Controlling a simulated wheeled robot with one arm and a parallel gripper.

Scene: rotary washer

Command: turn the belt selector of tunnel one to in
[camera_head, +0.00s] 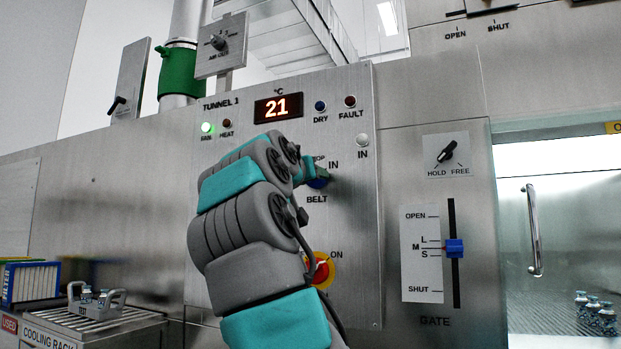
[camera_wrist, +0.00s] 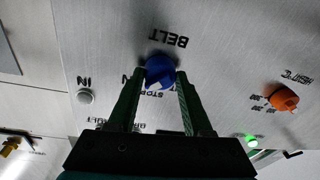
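The belt selector is a blue knob (camera_head: 320,183) above the BELT label on the TUNNEL 1 panel (camera_head: 352,230). STOP and IN labels stand above it. In the wrist view the blue knob (camera_wrist: 160,72) sits between the tips of my two fingers, and the picture is upside down. My gripper (camera_head: 312,170) reaches the knob from the left in the head view and partly covers it. My gripper (camera_wrist: 160,77) looks open, with one finger on each side of the knob. I cannot tell whether they touch it, or which label it points to.
A white IN button (camera_head: 362,140) is up and right of the knob. A red and yellow ON switch (camera_head: 320,270) is below it, partly behind my arm. The HOLD/FREE switch (camera_head: 447,152) and blue gate slider (camera_head: 454,248) are further right. The display (camera_head: 278,108) reads 21.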

